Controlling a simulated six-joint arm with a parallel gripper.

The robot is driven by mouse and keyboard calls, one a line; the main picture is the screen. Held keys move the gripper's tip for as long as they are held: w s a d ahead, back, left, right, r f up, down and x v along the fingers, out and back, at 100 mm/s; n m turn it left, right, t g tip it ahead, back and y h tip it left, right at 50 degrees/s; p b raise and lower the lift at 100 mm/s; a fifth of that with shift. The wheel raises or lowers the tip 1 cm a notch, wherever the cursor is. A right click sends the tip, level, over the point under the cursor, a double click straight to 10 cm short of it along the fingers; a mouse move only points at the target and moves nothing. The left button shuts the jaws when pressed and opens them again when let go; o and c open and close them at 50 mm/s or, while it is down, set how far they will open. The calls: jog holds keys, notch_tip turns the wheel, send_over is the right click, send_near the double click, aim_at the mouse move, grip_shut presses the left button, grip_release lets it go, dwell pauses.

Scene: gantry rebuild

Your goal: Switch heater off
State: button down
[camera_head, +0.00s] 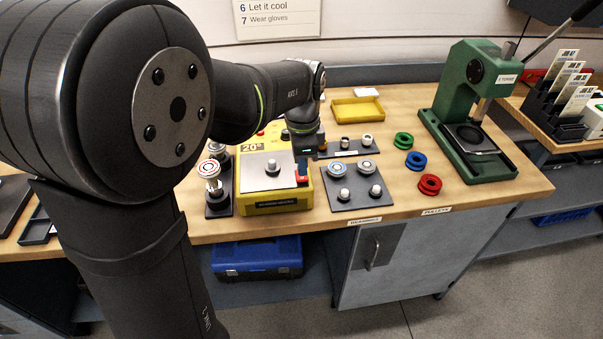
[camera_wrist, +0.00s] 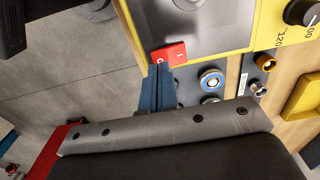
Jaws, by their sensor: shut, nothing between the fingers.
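The heater (camera_head: 277,203) is a yellow box with a grey metal plate on top. Its red rocker switch (camera_head: 302,179) is at the front right corner; the wrist view shows the switch (camera_wrist: 172,52) with two white marks. I cannot tell which side is pressed. My gripper (camera_head: 301,162) points down at the switch, shut and empty. Its blue fingers (camera_wrist: 161,78) end right beside the switch in the wrist view; whether they touch it is unclear. A black dial knob (camera_wrist: 302,11) with numbers is on the heater's yellow face.
A grey plate with bearings (camera_head: 355,200) stands close to the right of the heater, another stand (camera_head: 219,207) to its left. Blue, green and red pulleys (camera_head: 416,160) and a green press (camera_head: 470,110) are further right. A yellow tray (camera_head: 358,111) is behind.

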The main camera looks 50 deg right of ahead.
aim_at(302, 178)
jog(key=shift+f, duration=0.95)
dwell(0.5)
jog(key=shift+r, duration=3.55)
notch_tip(302, 178, down, 7)
jog(key=shift+r, duration=0.15)
